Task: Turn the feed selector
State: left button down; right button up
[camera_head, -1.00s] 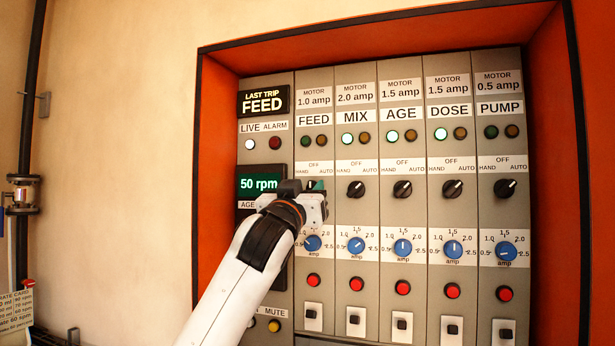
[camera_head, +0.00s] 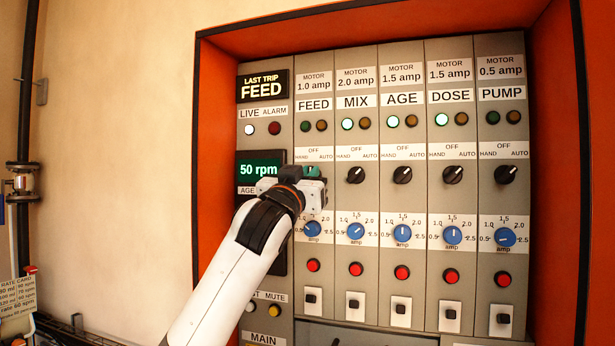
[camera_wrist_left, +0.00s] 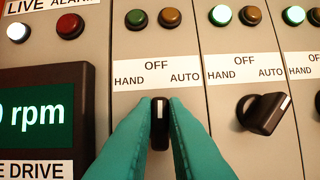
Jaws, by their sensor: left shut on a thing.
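The feed selector is a black knob (camera_wrist_left: 160,122) with a white line, seen in the left wrist view under the OFF, HAND and AUTO label. Its line points about straight up, toward OFF. My left gripper (camera_wrist_left: 160,112) has its two teal fingers closed on the sides of this knob. In the head view, my left gripper (camera_head: 311,172) reaches the FEED column from the lower left and hides most of the knob. Both FEED lamps, green (camera_head: 305,126) and amber (camera_head: 321,126), look dark. My right gripper is in neither view.
The MIX selector (camera_wrist_left: 262,113) stands close on the right, its line toward AUTO. The blue FEED amp dial (camera_head: 312,229) lies just below my gripper. A 50 rpm display (camera_head: 258,170) is on the left. The panel sits in a recess with an orange frame (camera_head: 213,130).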

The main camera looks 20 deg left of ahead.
pick_arm(q)
jog(key=shift+m+g+h, duration=0.35)
jog(key=shift+m+h, duration=0.5)
jog(key=shift+m, duration=1)
jog(key=shift+m+g+h, duration=0.4)
jog(key=shift+m+h, duration=0.4)
jog(key=shift+m, duration=1.1)
jog(key=shift+m+g+h, duration=0.35)
jog(key=shift+m+h, duration=0.5)
jog(key=shift+m, duration=1.3)
jog(key=c, duration=1.5)
grip_release()
jog(key=shift+o, duration=0.2)
